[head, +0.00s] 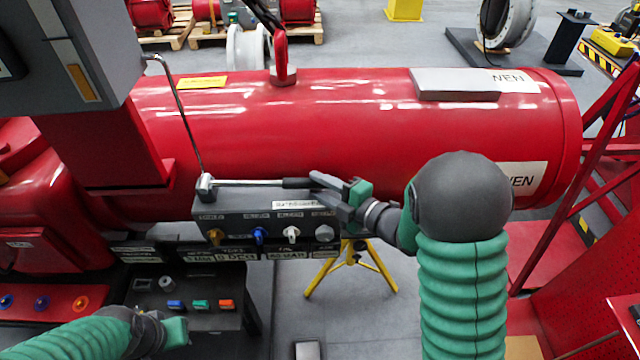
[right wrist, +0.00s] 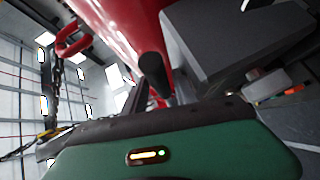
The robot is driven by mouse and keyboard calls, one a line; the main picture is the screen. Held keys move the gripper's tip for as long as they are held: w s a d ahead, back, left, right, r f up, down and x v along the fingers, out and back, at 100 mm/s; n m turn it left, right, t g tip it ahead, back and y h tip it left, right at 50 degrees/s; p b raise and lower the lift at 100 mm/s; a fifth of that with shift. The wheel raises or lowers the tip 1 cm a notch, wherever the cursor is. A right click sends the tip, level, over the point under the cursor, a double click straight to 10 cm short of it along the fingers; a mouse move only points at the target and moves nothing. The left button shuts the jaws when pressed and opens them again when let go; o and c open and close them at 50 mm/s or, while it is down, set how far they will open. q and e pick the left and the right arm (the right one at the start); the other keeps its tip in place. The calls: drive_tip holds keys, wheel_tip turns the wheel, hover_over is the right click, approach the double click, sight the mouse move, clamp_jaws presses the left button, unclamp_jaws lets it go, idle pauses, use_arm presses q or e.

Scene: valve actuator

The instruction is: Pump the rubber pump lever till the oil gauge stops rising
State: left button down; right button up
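The pump lever (head: 255,183) is a thin metal rod with a black rubber grip. It lies nearly level above the grey valve block (head: 262,208), its pivot at the left. Its dark round grip end (right wrist: 154,68) shows in the right wrist view. My right gripper (head: 318,190) is at the grip end, its dark fingers apart; whether they touch the grip is unclear. My left gripper (head: 180,332) is low at the left, beside the black button panel, its fingers not clear.
A large red cylinder (head: 350,125) lies behind the lever. A grey cabinet (head: 70,55) overhangs at upper left. Coloured knobs line the block's front, and a black panel (head: 205,285) has coloured buttons.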

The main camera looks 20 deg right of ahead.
drive_tip(key=shift+d, duration=0.1)
drive_tip(key=shift+c, duration=0.3)
clamp_jaws()
drive_tip(key=shift+r, duration=0.1)
idle(1.0)
